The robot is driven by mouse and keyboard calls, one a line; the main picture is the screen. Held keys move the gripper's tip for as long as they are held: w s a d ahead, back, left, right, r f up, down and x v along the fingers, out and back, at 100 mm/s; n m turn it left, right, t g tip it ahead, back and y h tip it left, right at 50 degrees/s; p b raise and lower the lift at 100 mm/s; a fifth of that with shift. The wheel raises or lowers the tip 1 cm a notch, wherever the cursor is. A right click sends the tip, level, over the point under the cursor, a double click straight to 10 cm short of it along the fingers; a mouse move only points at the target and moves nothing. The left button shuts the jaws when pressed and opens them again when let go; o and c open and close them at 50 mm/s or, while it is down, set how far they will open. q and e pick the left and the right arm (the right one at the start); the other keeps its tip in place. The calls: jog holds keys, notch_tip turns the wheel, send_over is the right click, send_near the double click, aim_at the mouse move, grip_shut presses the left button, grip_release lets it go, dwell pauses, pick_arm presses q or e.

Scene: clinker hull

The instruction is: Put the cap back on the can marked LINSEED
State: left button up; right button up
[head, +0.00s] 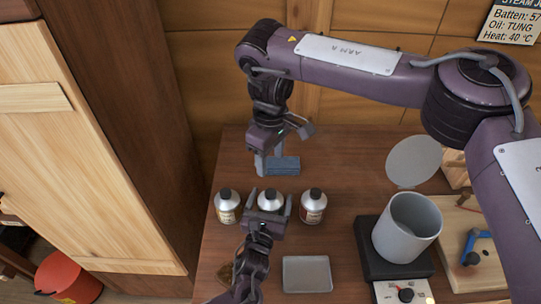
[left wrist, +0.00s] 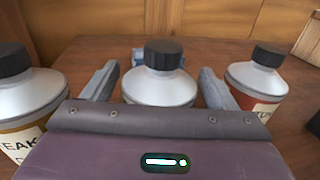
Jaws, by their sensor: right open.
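Three silver cans with black caps stand in a row. The left can (head: 228,206) reads partly "EAK" in the left wrist view (left wrist: 30,100). The right can (head: 313,206) shows a red label starting "TU" in that view (left wrist: 257,85). The middle can (head: 268,200) has its label hidden behind my gripper; its black cap sits on top (left wrist: 163,54). I cannot read LINSEED anywhere. My left gripper (head: 270,199) is open, one finger either side of the middle can, apparently with small gaps.
A grey pot (head: 408,232) stands on a dark hotplate (head: 365,245) at right, a round grey disc (head: 414,160) behind it. A grey tray (head: 307,274) lies in front. A wooden board with a blue-handled tool (head: 471,245) is far right. A wooden cabinet (head: 85,150) borders the left.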

aim_at(267, 212)
pick_arm(q)
jog(key=shift+o, duration=0.7)
jog(key=shift+s, duration=0.35)
jog(key=b+v, duration=0.1)
jog(key=v, duration=0.6)
jog(key=shift+a, duration=0.1)
